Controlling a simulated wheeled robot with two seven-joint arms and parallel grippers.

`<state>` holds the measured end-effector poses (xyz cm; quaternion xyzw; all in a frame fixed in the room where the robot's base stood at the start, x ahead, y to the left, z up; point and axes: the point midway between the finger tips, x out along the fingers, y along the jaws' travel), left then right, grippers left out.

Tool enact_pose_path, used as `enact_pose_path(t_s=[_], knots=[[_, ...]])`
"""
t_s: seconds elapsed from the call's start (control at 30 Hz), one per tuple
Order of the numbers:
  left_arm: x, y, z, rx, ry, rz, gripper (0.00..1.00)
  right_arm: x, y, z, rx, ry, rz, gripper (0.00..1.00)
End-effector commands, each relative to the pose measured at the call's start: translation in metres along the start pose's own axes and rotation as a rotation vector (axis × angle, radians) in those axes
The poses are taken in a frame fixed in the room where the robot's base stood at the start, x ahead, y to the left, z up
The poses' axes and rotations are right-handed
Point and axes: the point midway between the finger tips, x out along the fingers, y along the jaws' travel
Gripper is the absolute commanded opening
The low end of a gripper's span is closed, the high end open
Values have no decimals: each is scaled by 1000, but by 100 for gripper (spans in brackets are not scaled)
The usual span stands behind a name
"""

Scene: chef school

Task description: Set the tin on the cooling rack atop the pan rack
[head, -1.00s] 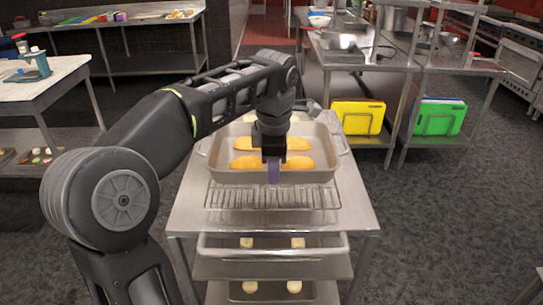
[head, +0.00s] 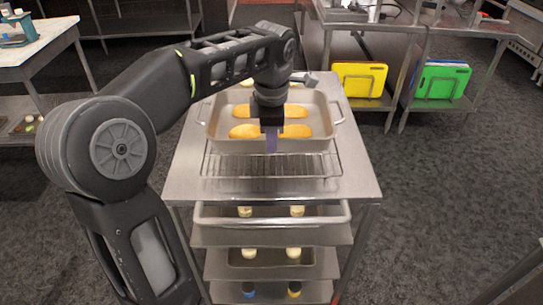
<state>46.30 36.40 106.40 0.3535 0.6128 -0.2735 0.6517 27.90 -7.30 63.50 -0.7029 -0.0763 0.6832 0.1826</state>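The tin (head: 222,137) is a grey metal roasting pan with two side handles, holding long golden loaves. It stands at the far part of the steel top of the pan rack (head: 190,186). The wire cooling rack (head: 225,168) is on the same top, nearer to me; the tin's near edge is at or over its far edge, and I cannot tell if they touch. My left gripper (head: 271,143) points down at the tin's near wall, at its middle. Its fingertips overlap the wall, and their gap is hidden. My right gripper is not in view.
Lower shelves of the pan rack hold more trays (head: 270,211) with small pale items. Yellow (head: 359,79) and green (head: 443,81) boards stand on a shelf at the back right. A white-topped table (head: 38,42) is at the left. Dark floor is open on the right.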

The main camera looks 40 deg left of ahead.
Motion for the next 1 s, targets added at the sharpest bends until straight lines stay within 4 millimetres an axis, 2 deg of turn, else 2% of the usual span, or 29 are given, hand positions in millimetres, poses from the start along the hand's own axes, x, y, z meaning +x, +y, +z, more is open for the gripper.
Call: enact_pose_path(t_s=[0.17, 0.53, 0.8, 1.0], knots=[[15, -1, 0, 0, -2, 6, 0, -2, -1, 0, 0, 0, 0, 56], [20, -1, 0, 0, -2, 6, 0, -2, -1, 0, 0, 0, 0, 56], [49, -5, 0, 1, -2, 5, 0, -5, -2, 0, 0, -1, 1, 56], [53, -6, 1, 1, -4, 7, 0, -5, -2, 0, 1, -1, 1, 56]])
